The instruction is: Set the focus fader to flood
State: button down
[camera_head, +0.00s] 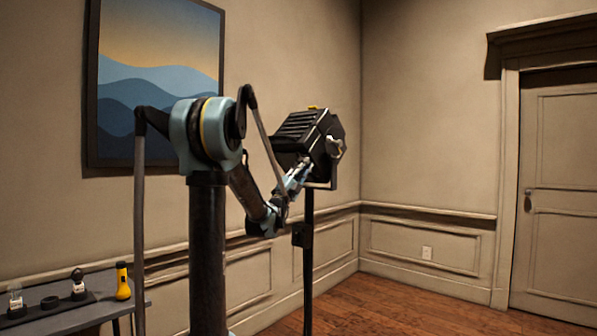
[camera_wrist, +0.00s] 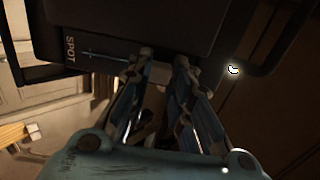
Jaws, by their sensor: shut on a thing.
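A black stage lamp (camera_head: 305,138) stands on a dark stand in the head view. Its dark housing (camera_wrist: 90,20) fills the top of the wrist view. The focus fader's thin slot (camera_wrist: 103,55) runs along the housing from the printed word SPOT (camera_wrist: 71,50) toward my fingertips. No FLOOD label can be read. In the head view my gripper (camera_head: 297,177) reaches the lamp's lower side.
The lamp's stand (camera_head: 308,250) rises from the wooden floor just beyond my arm. A side table (camera_head: 75,316) at the lower left holds a yellow flashlight (camera_head: 122,282) and small items. A closed door (camera_head: 560,190) is at the right. Floor between lamp and door is clear.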

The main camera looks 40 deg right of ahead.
jog(key=c, duration=1.4)
grip_release()
jog(key=shift+c, duration=0.2)
jog(key=v, duration=1.2)
jog(key=shift+w+a, duration=0.1)
